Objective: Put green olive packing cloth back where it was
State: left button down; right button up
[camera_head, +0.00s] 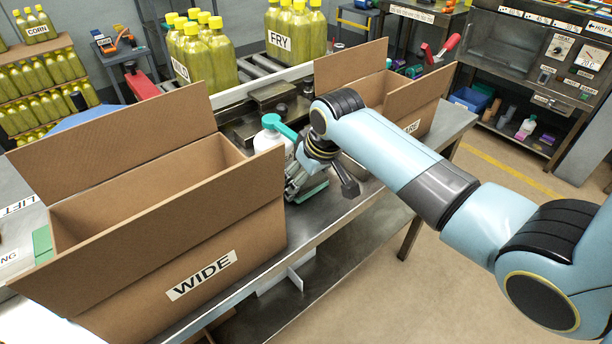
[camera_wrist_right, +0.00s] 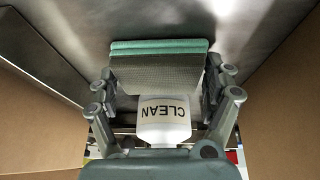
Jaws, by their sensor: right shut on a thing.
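The folded packing cloth (camera_wrist_right: 160,72), dark grey-olive with a teal-green edge, is between the fingers of my right gripper (camera_wrist_right: 160,88) in the right wrist view. The gripper is shut on it. In the head view my right gripper (camera_head: 305,184) points down at the metal bench, between the two open cartons, and a sliver of green (camera_head: 314,191) shows below it. Whether the cloth touches the bench is not clear. A white bottle (camera_wrist_right: 163,130) labelled CLEAN is close beside the cloth; its white body and teal top (camera_head: 276,128) show in the head view. My left gripper is out of view.
The open carton labelled WIDE (camera_head: 200,275) stands left of the gripper. A second open carton (camera_head: 425,105) stands to the right. Yellow bottles labelled FRY (camera_head: 296,38) are behind, by a roller conveyor. A green flat piece (camera_head: 42,245) lies left of the WIDE carton.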

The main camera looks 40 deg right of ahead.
jog(key=shift+f, duration=0.1)
jog(key=o, duration=0.8)
jog(key=shift+o, duration=0.8)
jog(key=p+v, duration=0.1)
jog(key=v, duration=1.1)
